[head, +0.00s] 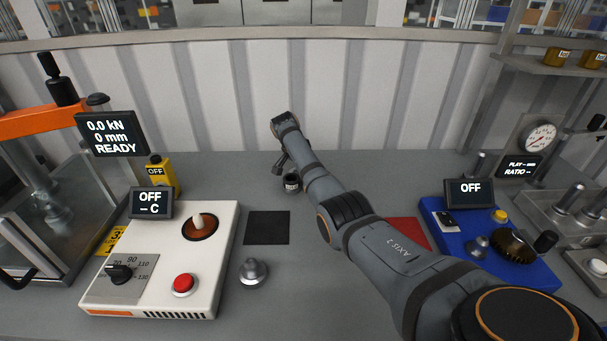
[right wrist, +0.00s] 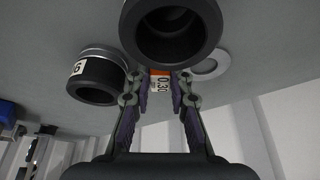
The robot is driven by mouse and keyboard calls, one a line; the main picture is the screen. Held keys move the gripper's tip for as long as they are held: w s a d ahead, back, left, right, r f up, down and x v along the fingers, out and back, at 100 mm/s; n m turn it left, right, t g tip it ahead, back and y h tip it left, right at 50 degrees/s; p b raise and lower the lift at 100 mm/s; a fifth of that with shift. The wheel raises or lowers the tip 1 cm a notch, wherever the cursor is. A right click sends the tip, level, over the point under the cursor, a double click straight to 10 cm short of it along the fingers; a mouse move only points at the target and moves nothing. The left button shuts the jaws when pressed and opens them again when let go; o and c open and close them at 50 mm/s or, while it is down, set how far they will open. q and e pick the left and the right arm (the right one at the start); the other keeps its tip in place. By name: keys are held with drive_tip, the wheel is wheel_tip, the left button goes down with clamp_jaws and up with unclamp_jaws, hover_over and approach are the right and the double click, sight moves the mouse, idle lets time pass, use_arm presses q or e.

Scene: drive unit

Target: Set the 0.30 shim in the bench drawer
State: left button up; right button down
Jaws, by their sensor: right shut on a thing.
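My right arm crosses the head view from the lower right, and its gripper (head: 280,164) is low over the back of the bench, small and partly hidden. In the right wrist view my right gripper (right wrist: 160,86) is shut on a small piece with an orange band and a white label reading 0.30, the 0.30 shim (right wrist: 160,75). A pale flat ring (right wrist: 211,66) lies just right of the fingers; I cannot tell whether it joins the labelled piece. My left gripper is not in view. I cannot make out a bench drawer in either view.
A dark cylinder (right wrist: 172,28) is close in front of the fingers; a labelled one (right wrist: 96,80) is to their left. A small dark cylinder (head: 291,182) stands near the gripper. A white heater unit (head: 165,255) is left, a blue unit (head: 480,260) right.

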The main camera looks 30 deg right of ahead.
drive_tip(key=shift+r, duration=0.35)
wheel_tip(320, 180, up, 3)
drive_tip(key=shift+a+f+b, duration=0.1)
drive_tip(key=shift+f+b, duration=0.1)
drive_tip(key=shift+b, duration=0.2)
drive_tip(key=s+a+r+p, duration=0.8)
drive_tip(key=a+r+p, duration=0.1)
drive_tip(key=a+p, duration=0.2)
drive_tip(key=shift+s+r+p, duration=0.3)
drive_tip(key=shift+r+p, duration=0.05)
drive_tip(key=shift+p, duration=0.15)
drive_tip(key=shift+f, duration=0.1)
